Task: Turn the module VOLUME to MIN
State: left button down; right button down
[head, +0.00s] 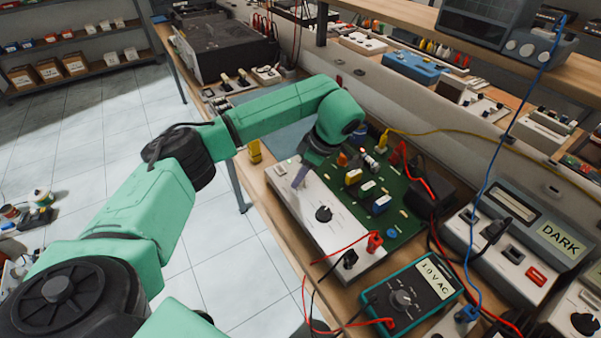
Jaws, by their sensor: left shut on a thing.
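The module is a white panel (318,232) on the bench, with a small display near its far left end and a green circuit board (400,222) along its right side. A black knob (323,214) stands free near the middle of the panel. My left gripper (299,181) points down onto the far part of the panel, beyond that black knob. It is shut on a knob there, which the fingers almost wholly hide. I cannot read the VOLUME or MIN markings. My right gripper is not in view.
Red and black leads plug into the panel's near end. A teal meter (410,298) reading "10V AC" lies at the near right. A grey device (515,240) with a "DARK" sign stands further right. A yellow block (254,151) sits at the bench's left edge.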

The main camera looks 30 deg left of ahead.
pick_arm(q)
jog(key=n, duration=0.2)
jog(key=n+g, duration=0.1)
jog(key=n, duration=0.1)
jog(key=shift+w+r+n+g+h+p, duration=0.15)
jog(key=shift+n+g+h+p, duration=0.15)
jog(key=shift+h, duration=0.1)
jog(key=shift+a+n+g+h, duration=0.1)
jog(key=shift+n+g+h, duration=0.4)
jog(key=shift+n, duration=1.4)
jog(key=c, duration=0.5)
grip_release()
jog(key=shift+v, duration=1.25)
jog(key=p+v, duration=0.3)
jog(key=v, duration=0.9)
jog(key=shift+w+p, duration=0.3)
